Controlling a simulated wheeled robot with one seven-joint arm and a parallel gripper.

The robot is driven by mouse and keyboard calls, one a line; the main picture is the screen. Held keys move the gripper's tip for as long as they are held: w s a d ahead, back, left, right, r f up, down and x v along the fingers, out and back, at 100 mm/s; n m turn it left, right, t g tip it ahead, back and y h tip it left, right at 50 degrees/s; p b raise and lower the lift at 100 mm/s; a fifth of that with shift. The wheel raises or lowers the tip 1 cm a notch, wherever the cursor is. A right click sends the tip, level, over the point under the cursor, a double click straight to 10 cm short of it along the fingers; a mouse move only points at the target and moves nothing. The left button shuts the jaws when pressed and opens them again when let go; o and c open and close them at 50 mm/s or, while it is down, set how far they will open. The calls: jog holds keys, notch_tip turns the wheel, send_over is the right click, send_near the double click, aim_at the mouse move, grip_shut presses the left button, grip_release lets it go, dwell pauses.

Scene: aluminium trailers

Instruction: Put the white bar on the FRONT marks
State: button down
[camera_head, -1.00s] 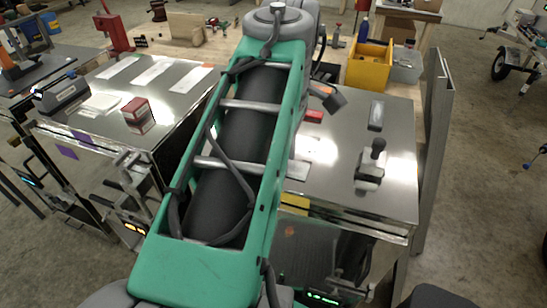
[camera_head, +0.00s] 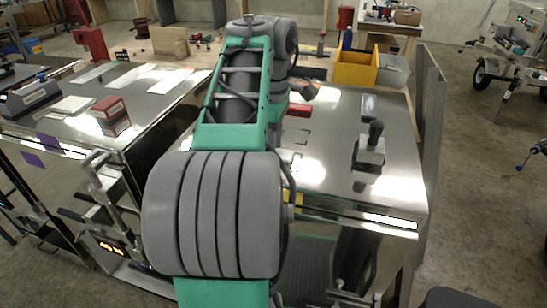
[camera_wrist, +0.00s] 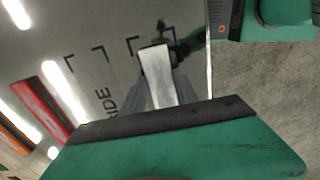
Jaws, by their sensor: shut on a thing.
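In the wrist view my gripper (camera_wrist: 160,93) is shut on the white bar (camera_wrist: 157,72), which stands out between its grey fingers. The bar is over a shiny metal top (camera_wrist: 105,25). Black corner marks (camera_wrist: 72,58) and printed letters that read "IDE" (camera_wrist: 103,101) lie left of the bar. Another black corner mark (camera_wrist: 132,40) is beside the bar's far end. I cannot tell whether the bar touches the top. No word FRONT is readable. In the head view my arm hides the gripper and the bar.
A grey device with a black knob (camera_head: 369,152) stands on the right metal top. A red block (camera_head: 299,110) lies nearer the arm. A yellow bin (camera_head: 355,69) is behind. The left top holds a red box (camera_head: 111,116). In the wrist view a red bar (camera_wrist: 42,108) lies left.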

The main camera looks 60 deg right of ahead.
jog(key=shift+f, duration=0.3)
jog(key=c, duration=0.9)
grip_release()
jog(key=shift+c, duration=0.2)
jog(key=shift+r, duration=0.15)
notch_tip(320, 180, up, 12)
jog(key=p, duration=1.2)
jog(key=w+a+f+t+h, duration=0.1)
jog(key=w+a+f, duration=0.2)
jog(key=w+a, duration=0.6)
jog(key=w+a+f+t+h, duration=0.1)
jog(key=w+a+f, duration=0.1)
jog(key=w+a, duration=0.7)
jog(key=a+f+m+t+y, duration=0.1)
jog(key=a+f, duration=0.2)
jog(key=a, duration=0.6)
jog(key=s+a+f+t+y, duration=0.1)
jog(key=a+f+t, duration=0.1)
jog(key=a, duration=0.8)
jog(key=shift+a+f+m, duration=0.15)
jog(key=shift+f+m, duration=0.25)
jog(key=shift+f, duration=0.35)
